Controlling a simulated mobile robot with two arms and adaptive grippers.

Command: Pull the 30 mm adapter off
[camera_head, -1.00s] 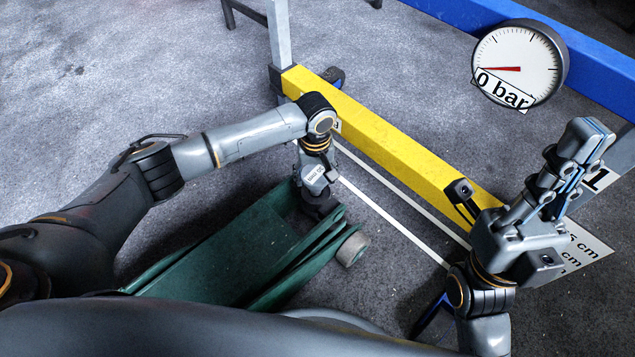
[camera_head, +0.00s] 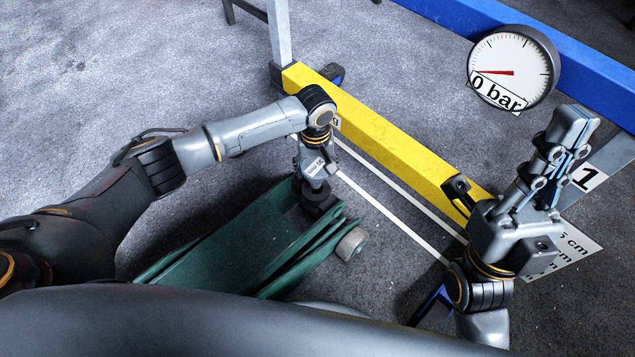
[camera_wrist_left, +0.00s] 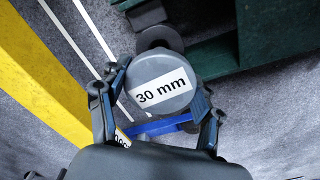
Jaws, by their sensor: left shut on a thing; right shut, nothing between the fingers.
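My left gripper (camera_head: 316,172) is above the front end of the green trolley jack (camera_head: 225,250). In the left wrist view, its two fingers (camera_wrist_left: 156,85) are shut on the sides of the 30 mm adapter (camera_wrist_left: 165,75), a grey round piece with a white "30 mm" label. A dark round piece (camera_wrist_left: 158,38) shows just beyond the adapter; I cannot tell whether the two touch. The adapter is mostly hidden by the gripper in the head view. My right gripper (camera_head: 570,135) is shut and empty, pointing up at the right.
A yellow beam (camera_head: 385,140) runs beside the jack, with white floor lines (camera_head: 390,215) between them. A gauge (camera_head: 512,68) reading "0 bar" hangs at upper right before a blue beam (camera_head: 460,15). Open grey floor (camera_head: 130,80) lies at the left.

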